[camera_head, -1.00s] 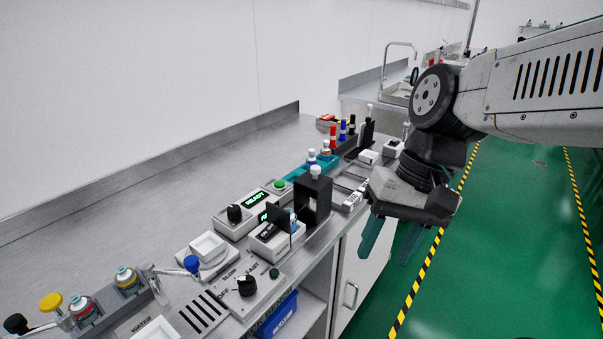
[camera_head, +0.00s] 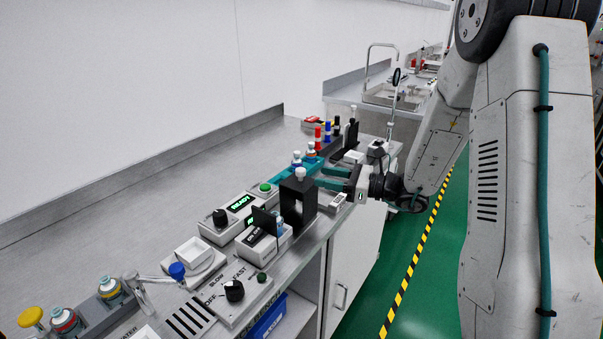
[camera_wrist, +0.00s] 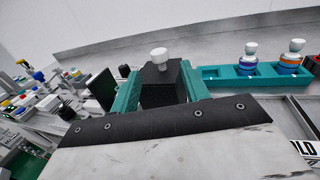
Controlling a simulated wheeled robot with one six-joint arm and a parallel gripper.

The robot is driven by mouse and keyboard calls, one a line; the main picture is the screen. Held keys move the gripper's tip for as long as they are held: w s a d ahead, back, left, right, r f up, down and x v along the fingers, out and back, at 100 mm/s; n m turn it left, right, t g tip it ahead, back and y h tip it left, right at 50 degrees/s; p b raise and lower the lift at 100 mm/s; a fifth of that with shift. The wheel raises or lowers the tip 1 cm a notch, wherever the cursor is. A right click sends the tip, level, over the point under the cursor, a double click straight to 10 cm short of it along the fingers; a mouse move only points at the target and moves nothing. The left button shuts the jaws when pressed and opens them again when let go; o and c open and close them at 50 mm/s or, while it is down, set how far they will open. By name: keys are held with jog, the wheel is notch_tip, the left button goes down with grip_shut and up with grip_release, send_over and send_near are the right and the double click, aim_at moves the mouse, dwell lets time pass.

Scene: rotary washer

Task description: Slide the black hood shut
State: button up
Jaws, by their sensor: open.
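The black hood (camera_head: 299,205) is an upright black frame with a white knob (camera_head: 300,174) on top. It stands near the counter's front edge, just right of the white unit with a small black panel (camera_head: 264,221). My gripper (camera_head: 320,178) is open, its teal fingers reaching level from the right toward the hood's upper part. In the wrist view the hood (camera_wrist: 160,75) appears between the two fingers of my gripper (camera_wrist: 158,85), its knob above them. Whether either finger touches the hood cannot be told.
A teal rack with capped vials (camera_head: 312,160) stands just behind the hood. A white box with a green READY display (camera_head: 240,203) lies to the left. A control plate with a black dial (camera_head: 234,290) is in front.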

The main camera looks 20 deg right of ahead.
aim_at(301, 169)
jog(key=x, duration=0.7)
jog(key=shift+w+a, duration=0.15)
jog(key=shift+a, duration=0.05)
grip_shut()
